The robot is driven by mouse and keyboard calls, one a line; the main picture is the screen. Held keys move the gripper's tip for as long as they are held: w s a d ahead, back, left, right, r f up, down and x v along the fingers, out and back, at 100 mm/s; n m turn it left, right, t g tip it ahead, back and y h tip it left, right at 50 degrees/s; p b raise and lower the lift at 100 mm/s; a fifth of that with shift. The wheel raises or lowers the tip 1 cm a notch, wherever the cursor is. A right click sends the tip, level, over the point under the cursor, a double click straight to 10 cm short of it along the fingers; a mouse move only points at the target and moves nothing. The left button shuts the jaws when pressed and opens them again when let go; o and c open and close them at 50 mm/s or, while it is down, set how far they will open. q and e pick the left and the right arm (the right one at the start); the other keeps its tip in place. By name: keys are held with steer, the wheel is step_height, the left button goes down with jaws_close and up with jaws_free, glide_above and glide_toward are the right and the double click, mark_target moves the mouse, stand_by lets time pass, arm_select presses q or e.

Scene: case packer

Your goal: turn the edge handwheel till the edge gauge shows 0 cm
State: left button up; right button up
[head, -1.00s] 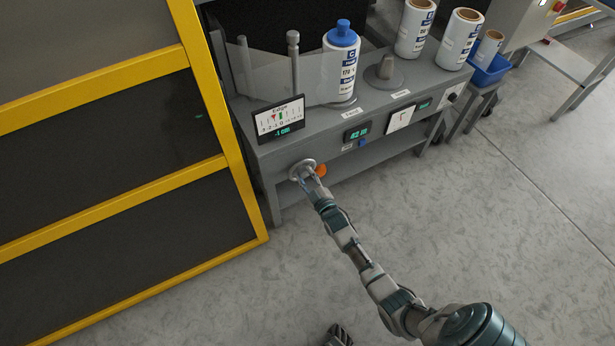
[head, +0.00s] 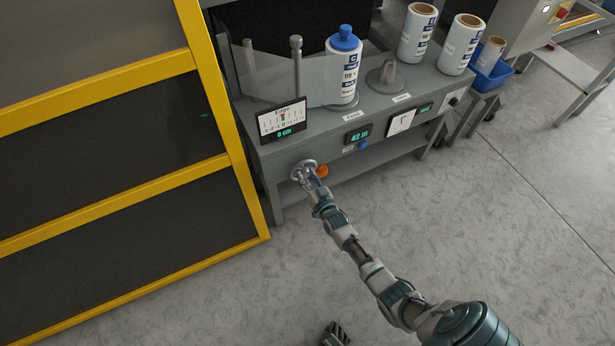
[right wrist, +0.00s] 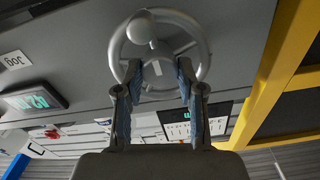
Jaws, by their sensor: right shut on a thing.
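The edge handwheel (head: 296,169) is a light grey metal wheel on the front of the grey bench, below the edge gauge. The edge gauge (head: 282,119) is a small white-faced panel with a scale and a green readout of 0 cm. My right gripper (head: 309,176) is at the handwheel and shut on it. In the right wrist view its two fingers (right wrist: 160,78) reach over the lower part of the wheel (right wrist: 206,50), and a round knob stands on the wheel's upper left.
A yellow-framed dark guard (head: 232,150) is close on the left. The floor in front is clear.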

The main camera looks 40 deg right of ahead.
steer(key=shift+s+f+m, duration=0.1)
steer(key=shift+f+m, duration=0.25)
steer(key=shift+m, duration=0.05)
steer(key=o, duration=1.1)
steer(key=shift+o, duration=0.2)
steer(key=shift+r, duration=0.1)
steer(key=v, duration=1.1)
steer(key=shift+s, duration=0.4)
